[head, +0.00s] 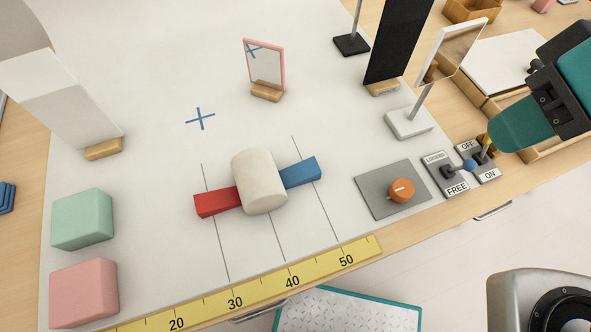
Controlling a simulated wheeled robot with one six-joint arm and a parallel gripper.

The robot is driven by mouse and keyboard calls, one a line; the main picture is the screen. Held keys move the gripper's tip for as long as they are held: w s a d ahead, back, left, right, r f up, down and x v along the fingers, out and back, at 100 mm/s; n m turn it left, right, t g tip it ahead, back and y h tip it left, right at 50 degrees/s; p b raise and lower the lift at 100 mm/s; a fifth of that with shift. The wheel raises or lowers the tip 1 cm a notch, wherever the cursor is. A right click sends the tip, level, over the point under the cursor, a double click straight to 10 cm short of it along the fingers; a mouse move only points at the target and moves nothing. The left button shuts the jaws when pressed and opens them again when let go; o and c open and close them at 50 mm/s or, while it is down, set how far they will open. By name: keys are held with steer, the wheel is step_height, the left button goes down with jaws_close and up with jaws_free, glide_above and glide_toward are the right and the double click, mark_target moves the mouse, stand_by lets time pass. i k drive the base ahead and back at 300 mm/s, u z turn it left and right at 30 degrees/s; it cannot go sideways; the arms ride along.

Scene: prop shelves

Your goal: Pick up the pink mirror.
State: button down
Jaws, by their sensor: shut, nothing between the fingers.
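The pink mirror (265,64) is a small upright rectangular mirror with a thin pink frame. It stands in a wooden foot (267,92) towards the back middle of the white sheet. Its face shows a reflection of a blue cross. My gripper (497,138) comes in from the right edge, with teal fingers and a dark bracket. It is shut and empty, over the switch panels and well to the right of the mirror, apart from it.
A white-framed mirror (456,52) on a stand and a black upright panel (397,42) stand between my gripper and the pink mirror. The sheet around the blue cross (200,118) is clear.

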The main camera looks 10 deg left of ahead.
mark_target(265, 64)
steer(key=u, duration=0.5)
steer(key=k, duration=0.45)
steer(key=u, duration=0.65)
steer(key=i, duration=0.5)
